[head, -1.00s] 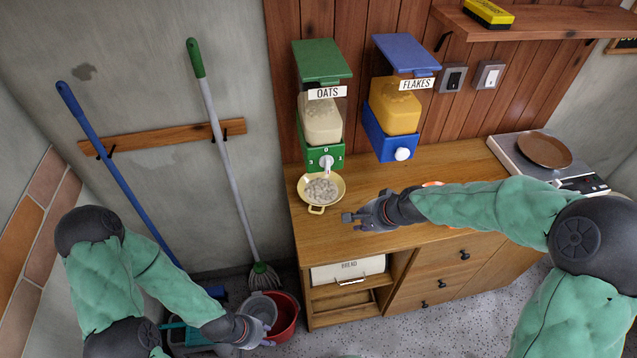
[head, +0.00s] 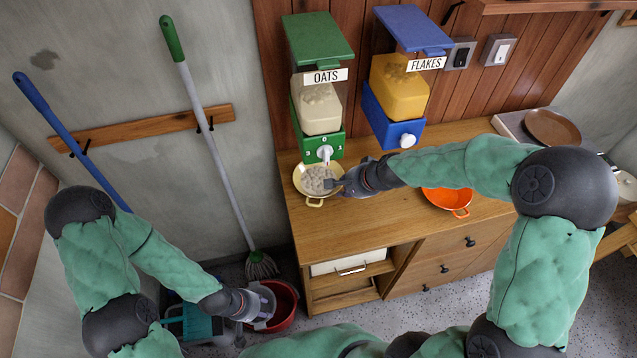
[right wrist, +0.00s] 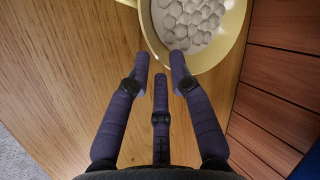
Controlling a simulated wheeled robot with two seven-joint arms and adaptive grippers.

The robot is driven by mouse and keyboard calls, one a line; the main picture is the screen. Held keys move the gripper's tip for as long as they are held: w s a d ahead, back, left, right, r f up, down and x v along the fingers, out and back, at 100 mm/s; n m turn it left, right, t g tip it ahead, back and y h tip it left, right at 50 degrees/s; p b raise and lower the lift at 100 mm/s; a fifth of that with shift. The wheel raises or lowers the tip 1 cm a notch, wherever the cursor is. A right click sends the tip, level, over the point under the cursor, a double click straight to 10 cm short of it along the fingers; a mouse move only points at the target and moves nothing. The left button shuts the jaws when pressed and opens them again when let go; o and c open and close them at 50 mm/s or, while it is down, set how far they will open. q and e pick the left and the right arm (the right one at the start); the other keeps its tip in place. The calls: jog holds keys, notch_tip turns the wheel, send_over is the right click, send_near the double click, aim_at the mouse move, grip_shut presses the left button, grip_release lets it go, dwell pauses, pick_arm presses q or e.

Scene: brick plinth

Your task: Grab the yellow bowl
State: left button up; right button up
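The yellow bowl (head: 303,188) stands on the wooden counter below the oats dispenser (head: 321,110), with pale oats in it. A handle shows at its front edge. My right gripper (head: 336,184) is at the bowl's right side. In the right wrist view the bowl (right wrist: 224,50) is at the top, partly out of frame. There the right gripper's fingers (right wrist: 160,68) are spread and empty, with the tips at the bowl's near rim; I cannot tell whether they touch it. My left gripper (head: 264,302) hangs low at the red bucket; its fingers are too unclear to judge.
An orange bowl (head: 448,199) is on the counter (head: 350,225), right of my right gripper and partly under that arm. The flakes dispenser (head: 396,95) hangs beside the oats one. The red bucket (head: 287,308) and a mop (head: 215,150) are left of the counter.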

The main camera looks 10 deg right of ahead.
aim_at(318, 184)
jog(key=b+x, duration=0.2)
jog(key=x, duration=0.3)
jog(key=shift+d+f, duration=0.1)
jog(key=shift+d, duration=0.05)
grip_shut()
jog(key=shift+r, duration=0.25)
